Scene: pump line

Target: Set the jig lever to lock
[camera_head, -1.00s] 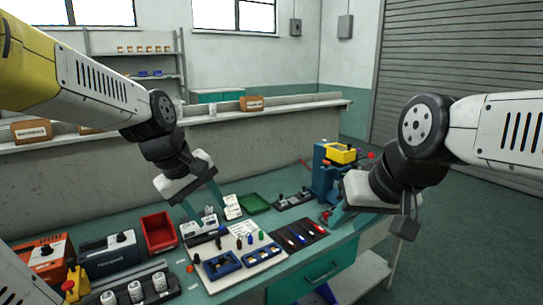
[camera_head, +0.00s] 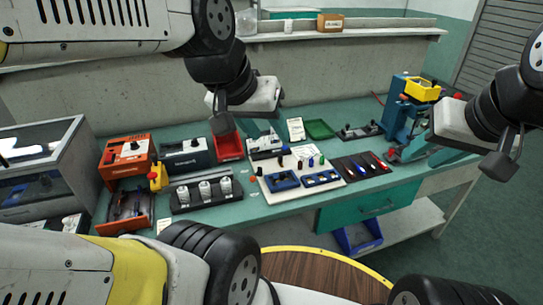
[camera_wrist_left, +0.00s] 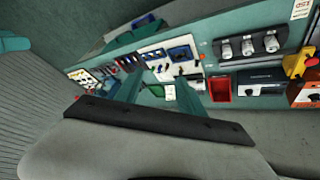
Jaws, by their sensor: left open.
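A blue stand (camera_head: 398,108) with a yellow block (camera_head: 422,90) on top is at the right of the bench in the head view. Small red knobs show near it, one (camera_head: 458,96) to its right and one (camera_head: 391,152) at its foot; I cannot tell which is the jig lever, or its setting. My left gripper (camera_head: 262,130) is open and empty above the back middle of the bench; its fingers also show in the left wrist view (camera_wrist_left: 160,76). My right gripper (camera_head: 432,154) is close in front of the blue stand, partly hiding it; its jaw opening is unclear.
A white board with blue trays (camera_head: 322,179), a dark mat with screwdrivers (camera_head: 362,167), a red bin (camera_head: 230,147), a green tray (camera_head: 320,129) and a rack of white cylinders (camera_head: 205,193) crowd the bench. A round wooden top (camera_head: 320,275) is in front.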

